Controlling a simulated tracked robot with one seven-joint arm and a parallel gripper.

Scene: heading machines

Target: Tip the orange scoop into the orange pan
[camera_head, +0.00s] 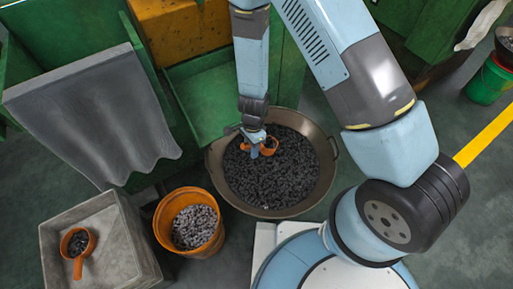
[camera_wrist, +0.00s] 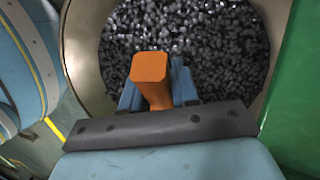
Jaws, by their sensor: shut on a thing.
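My gripper (camera_head: 257,146) is shut on the handle of an orange scoop (camera_head: 269,147). It holds the scoop over the left part of a wide brownish metal pan full of dark pieces. In the wrist view the orange handle (camera_wrist: 151,72) stands between my blue fingers; the scoop's bowl is hidden, so its load and tilt cannot be told. A second small orange pan with a handle (camera_head: 78,268) holds dark pieces and sits on a grey box at lower left. The wide metal pan (camera_head: 326,150) looks brownish, not orange.
An orange bucket (camera_head: 163,222) of grey pieces stands between the grey box (camera_head: 120,262) and the wide pan. Green machinery (camera_head: 205,98) with a grey sheet (camera_head: 90,110) rises behind. A green bucket (camera_head: 486,85) stands far right.

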